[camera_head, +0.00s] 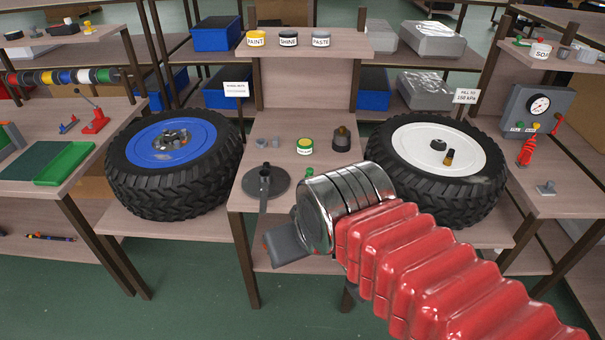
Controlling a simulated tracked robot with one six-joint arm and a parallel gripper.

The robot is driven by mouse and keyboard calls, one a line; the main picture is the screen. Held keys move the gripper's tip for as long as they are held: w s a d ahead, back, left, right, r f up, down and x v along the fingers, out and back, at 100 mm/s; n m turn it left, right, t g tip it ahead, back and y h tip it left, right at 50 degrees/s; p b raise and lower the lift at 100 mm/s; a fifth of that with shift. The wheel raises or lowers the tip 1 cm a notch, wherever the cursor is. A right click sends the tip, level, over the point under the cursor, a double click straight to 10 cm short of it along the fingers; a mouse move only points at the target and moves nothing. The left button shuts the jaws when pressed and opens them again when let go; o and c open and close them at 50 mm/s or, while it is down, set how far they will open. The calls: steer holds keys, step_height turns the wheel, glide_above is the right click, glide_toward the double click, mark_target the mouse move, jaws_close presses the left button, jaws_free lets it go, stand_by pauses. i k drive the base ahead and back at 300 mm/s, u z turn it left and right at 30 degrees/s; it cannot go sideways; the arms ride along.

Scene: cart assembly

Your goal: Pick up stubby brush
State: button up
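No thing is clearly recognisable as the stubby brush. A small dark, rounded piece with a brownish top (341,139) stands upright at the back right of the middle table and may be it. My gripper (276,243) is a dark grey shape at the end of my arm, over the front of the middle table, left of and nearer than both pieces. It is apart from them. Its fingers are partly hidden by my wrist, so its opening does not show.
A blue-hubbed wheel (172,190) and a white-hubbed wheel (437,203) flank the middle table (322,168). A dark disc (278,184), small grey pieces and a green-yellow tin (305,146) are on it. Paint, shine and paste tins (288,39) stand on the shelf above.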

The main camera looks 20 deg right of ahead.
mark_target(309, 170)
steer(key=i, duration=0.9)
steer(key=z, duration=0.05)
